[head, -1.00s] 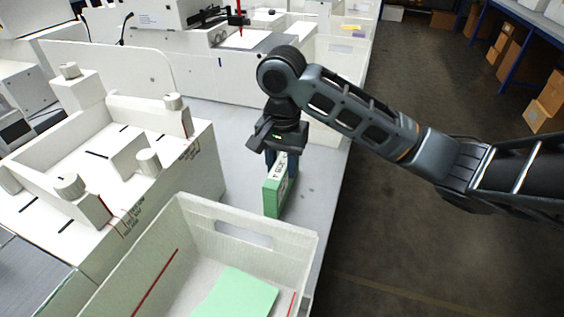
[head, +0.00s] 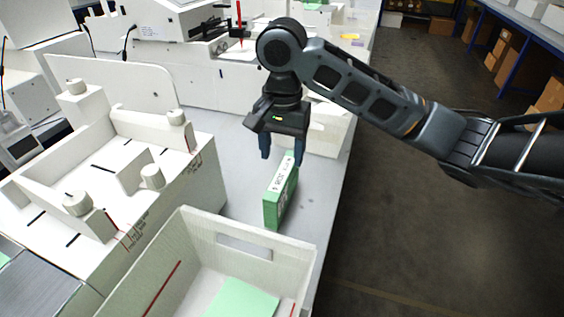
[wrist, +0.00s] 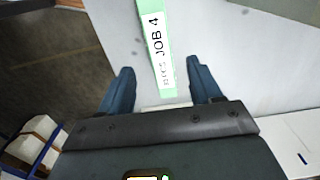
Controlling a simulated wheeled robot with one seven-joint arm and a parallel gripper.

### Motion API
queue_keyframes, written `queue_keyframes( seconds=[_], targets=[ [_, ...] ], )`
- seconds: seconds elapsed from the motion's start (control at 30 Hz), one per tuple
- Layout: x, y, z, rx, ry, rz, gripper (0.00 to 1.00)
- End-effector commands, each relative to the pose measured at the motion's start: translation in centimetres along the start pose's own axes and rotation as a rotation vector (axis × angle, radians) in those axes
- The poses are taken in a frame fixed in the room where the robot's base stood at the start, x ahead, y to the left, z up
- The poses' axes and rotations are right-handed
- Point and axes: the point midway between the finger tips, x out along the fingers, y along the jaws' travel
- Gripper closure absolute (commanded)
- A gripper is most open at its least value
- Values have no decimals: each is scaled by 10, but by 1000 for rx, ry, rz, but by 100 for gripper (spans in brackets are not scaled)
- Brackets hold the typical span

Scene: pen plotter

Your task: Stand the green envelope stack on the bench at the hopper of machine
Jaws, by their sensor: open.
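The green envelope stack (head: 281,196) stands upright on its edge on the grey bench (head: 318,190), beside the white hopper machine (head: 150,215). Its top band is white and reads "JOB 4" in the wrist view (wrist: 156,45). My gripper (head: 283,160) is open and empty just above the stack. In the wrist view its two blue fingers (wrist: 160,80) are apart, one on each side of the stack's line, with gaps on both sides. The stack's lower part is hidden in the wrist view.
A white bin (head: 200,262) with a light green sheet (head: 243,299) inside stands close in front of the stack. Another pale bin (head: 328,135) is behind my gripper. The bench's right edge drops to the floor.

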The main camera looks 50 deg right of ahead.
Motion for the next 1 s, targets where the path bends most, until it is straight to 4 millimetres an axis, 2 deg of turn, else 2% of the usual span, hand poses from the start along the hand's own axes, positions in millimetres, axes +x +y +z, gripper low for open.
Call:
queue_keyframes(
  seconds=[0.03, 0.1, 0.3, 1.0],
  targets=[
    [-14, 0, -1, -3, 5, 0, 36],
    [-25, 0, -1, -2, 4, 0, 36],
    [-46, 0, 0, -1, 1, 0, 36],
    [-51, 0, 0, 0, -1, 0, 36]
  ],
)
